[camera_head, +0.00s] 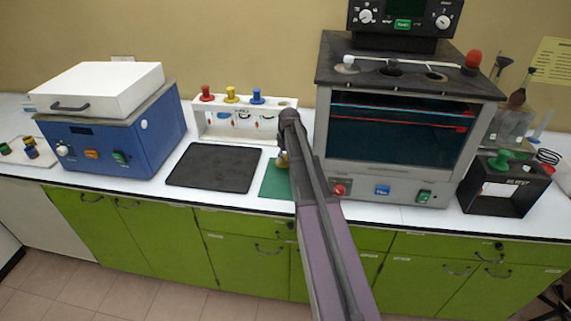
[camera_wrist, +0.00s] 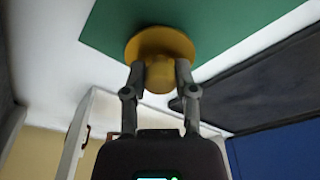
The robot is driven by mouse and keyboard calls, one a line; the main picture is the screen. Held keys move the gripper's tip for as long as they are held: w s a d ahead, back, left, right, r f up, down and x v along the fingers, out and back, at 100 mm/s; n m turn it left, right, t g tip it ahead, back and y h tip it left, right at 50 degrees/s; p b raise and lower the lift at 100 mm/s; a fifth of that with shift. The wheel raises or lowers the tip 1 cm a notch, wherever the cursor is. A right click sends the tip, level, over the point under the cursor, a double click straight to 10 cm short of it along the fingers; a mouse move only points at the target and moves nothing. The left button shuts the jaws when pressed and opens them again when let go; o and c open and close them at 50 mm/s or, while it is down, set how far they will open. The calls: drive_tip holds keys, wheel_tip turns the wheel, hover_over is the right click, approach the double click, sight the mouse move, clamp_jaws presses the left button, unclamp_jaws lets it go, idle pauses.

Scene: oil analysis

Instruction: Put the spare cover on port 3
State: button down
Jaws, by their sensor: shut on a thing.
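My gripper (camera_wrist: 159,75) is shut on the narrow knob of a yellow-gold cover (camera_wrist: 160,48), whose wide round flange lies over the green mat. In the head view my arm partly hides this cover (camera_head: 282,159), which is at the green mat (camera_head: 275,182). I cannot tell whether it touches the mat. The dark top of the oven-like instrument (camera_head: 396,130) has a white knob (camera_head: 347,63), a dark round fitting (camera_head: 392,67), an open-looking hole (camera_head: 435,76) and a red knob (camera_head: 473,60). No port numbers are readable.
A white rack (camera_head: 243,131) behind the mat holds red, yellow and blue knobs, with an empty-looking place at its right. A black pad (camera_head: 214,168) lies left of the mat. A blue box (camera_head: 119,140) stands left, a black holder (camera_head: 506,185) right.

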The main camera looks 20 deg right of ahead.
sight(287, 165)
drive_tip(key=shift+f+b, duration=0.55)
drive_tip(key=shift+f, duration=0.35)
drive_tip(key=shift+f, duration=0.15)
drive_tip(key=shift+c, duration=2)
unclamp_jaws()
wheel_tip(287, 165, up, 12)
drive_tip(key=s+p, duration=0.1)
drive_tip(key=p, duration=1.1)
drive_tip(key=shift+s+d, duration=0.15)
drive_tip(key=shift+s, duration=0.25)
